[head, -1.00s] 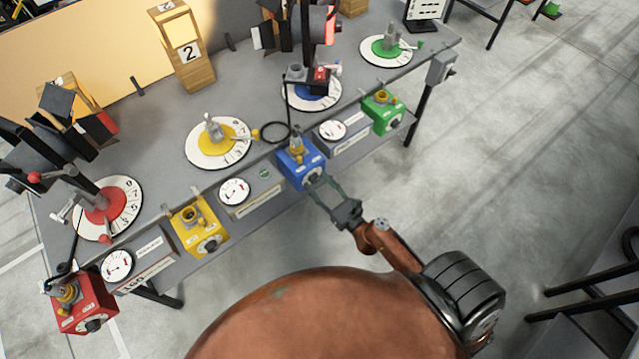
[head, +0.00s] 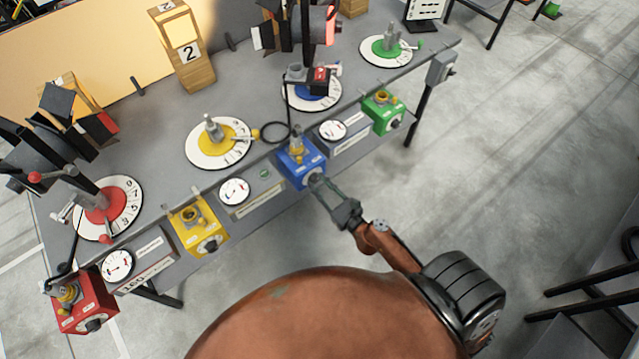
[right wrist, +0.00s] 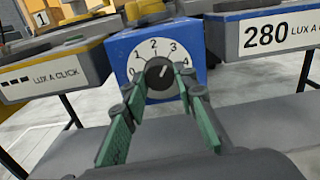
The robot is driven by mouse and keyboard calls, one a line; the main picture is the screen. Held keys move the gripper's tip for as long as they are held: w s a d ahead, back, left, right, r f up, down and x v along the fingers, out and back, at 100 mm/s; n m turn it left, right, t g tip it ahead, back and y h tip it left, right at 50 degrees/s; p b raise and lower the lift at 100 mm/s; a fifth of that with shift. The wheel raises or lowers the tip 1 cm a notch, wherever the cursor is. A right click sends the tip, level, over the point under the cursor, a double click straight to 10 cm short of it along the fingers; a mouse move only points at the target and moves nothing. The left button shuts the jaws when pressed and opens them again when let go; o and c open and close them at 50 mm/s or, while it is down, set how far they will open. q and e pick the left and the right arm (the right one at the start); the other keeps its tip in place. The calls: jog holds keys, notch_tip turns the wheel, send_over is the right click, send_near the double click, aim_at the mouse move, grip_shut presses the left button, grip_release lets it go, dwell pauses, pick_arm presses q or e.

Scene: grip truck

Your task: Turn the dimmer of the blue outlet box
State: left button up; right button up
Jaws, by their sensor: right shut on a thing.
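The blue outlet box (head: 298,168) hangs at the front edge of the table, with a yellow and grey plug piece on top. In the right wrist view the blue box (right wrist: 197,50) shows a white dial (right wrist: 133,62) numbered 0 to 4. Its black dimmer knob (right wrist: 159,72) has a light mark pointing up and right. My right gripper (head: 317,182) reaches the front of the box and is shut on the knob. Its green fingers (right wrist: 160,82) lie on either side of the knob. My left gripper is not in view.
A yellow box (head: 187,236), a red box (head: 86,290) and a green box (head: 377,123) hang along the same edge. The floor in front of the table is clear at right.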

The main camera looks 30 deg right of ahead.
jog(key=n, duration=0.7)
jog(key=shift+n, duration=1.4)
jog(key=shift+d+n, duration=0.1)
jog(key=shift+n, duration=0.7)
jog(key=n+p, duration=0.1)
jog(key=n, duration=0.1)
jog(key=shift+r+n, duration=0.1)
jog(key=shift+n, duration=0.3)
jog(key=n+p, duration=0.1)
jog(key=n, duration=0.1)
jog(key=shift+r+n, duration=0.1)
jog(key=shift+n, duration=0.3)
jog(key=n+p, duration=0.2)
jog(key=n, duration=0.1)
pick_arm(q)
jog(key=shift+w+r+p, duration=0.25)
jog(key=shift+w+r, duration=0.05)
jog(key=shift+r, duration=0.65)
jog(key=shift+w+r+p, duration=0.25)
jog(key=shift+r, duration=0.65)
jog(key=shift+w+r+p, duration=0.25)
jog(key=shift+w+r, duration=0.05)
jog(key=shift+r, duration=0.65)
pick_arm(e)
jog(key=shift+n, duration=1.6)
